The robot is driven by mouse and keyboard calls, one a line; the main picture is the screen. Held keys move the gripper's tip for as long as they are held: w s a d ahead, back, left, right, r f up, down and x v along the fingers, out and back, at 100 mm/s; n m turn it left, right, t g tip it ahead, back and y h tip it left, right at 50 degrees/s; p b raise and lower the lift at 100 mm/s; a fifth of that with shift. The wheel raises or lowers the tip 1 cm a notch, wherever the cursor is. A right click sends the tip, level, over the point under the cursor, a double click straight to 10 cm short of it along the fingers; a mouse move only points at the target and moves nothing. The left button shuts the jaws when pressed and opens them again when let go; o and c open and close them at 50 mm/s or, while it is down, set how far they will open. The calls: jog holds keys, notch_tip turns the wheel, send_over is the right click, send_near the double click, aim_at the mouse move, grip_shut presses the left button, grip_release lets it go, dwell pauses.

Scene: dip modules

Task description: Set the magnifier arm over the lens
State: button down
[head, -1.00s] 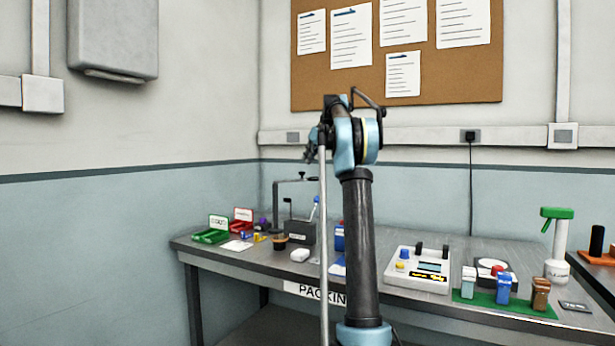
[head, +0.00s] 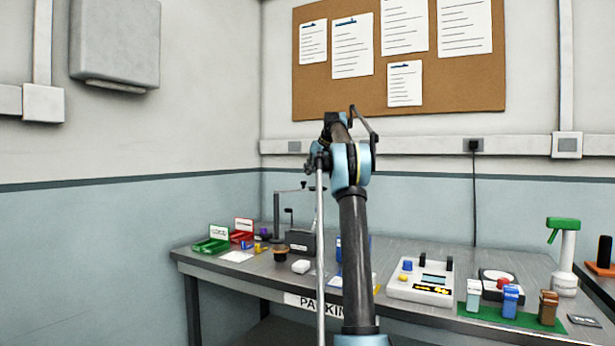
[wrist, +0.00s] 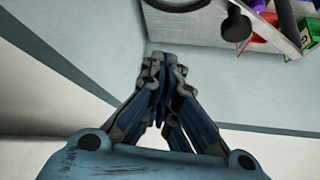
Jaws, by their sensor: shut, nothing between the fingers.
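A dark stand (head: 277,222) with an upright post and a horizontal magnifier arm (head: 291,190) stands at the bench's left end. A small dark-and-tan round piece (head: 280,253) sits below it; I cannot tell whether it is the lens. In the wrist view a black knob on a stem (wrist: 236,24) and part of a dark ring (wrist: 178,3) show at the top. My gripper (wrist: 160,62) is shut and empty, apart from them and left of the knob in that view. In the head view my arm hides part of the bench, and the fingers are not clear.
A green bin (head: 211,246) and a red bin (head: 242,236) sit left of the stand. A white device (head: 422,288) and spray bottle (head: 564,258) are farther right.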

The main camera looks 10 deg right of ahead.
notch_tip(320, 180, down, 6)
jog(key=shift+w+a+f, duration=0.25)
jog(key=shift+w+a, duration=0.15)
dwell(0.4)
